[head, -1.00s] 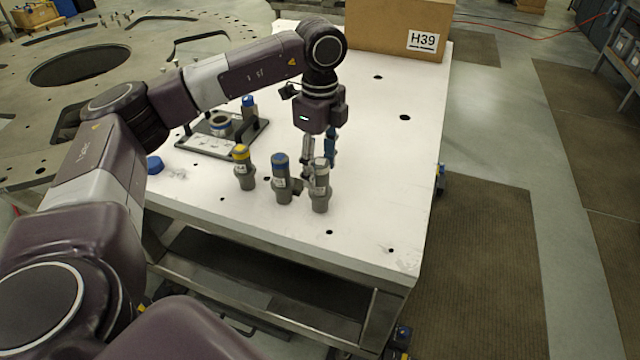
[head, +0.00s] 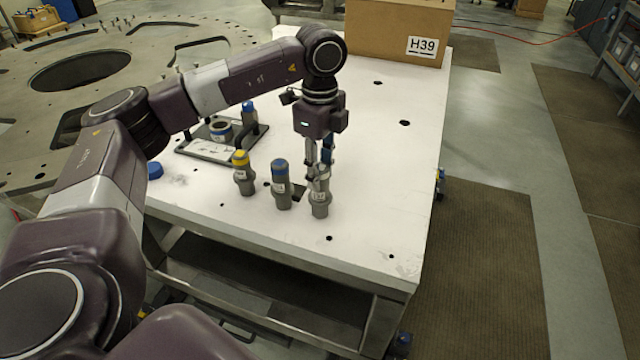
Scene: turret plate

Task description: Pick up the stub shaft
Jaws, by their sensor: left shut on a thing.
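Three upright grey shafts stand in a row on the white table: one with a yellow top (head: 243,174), one with a blue top (head: 281,186), and a plain grey one (head: 320,206) at the right. The task does not say which look belongs to the stub shaft; I take the plain grey one to be it. My left gripper (head: 318,176) points down and is shut on the upper part of this shaft, hiding much of its top. The shaft stands upright at the table surface; I cannot tell any lift. My right gripper is not in view.
A black-framed tray (head: 196,151) behind the shafts holds a ring-like part (head: 220,130) and a blue-topped part (head: 249,112). A blue cap (head: 154,168) lies at the left. A cardboard box (head: 385,35) marked H39 stands at the back. The table's right side is clear.

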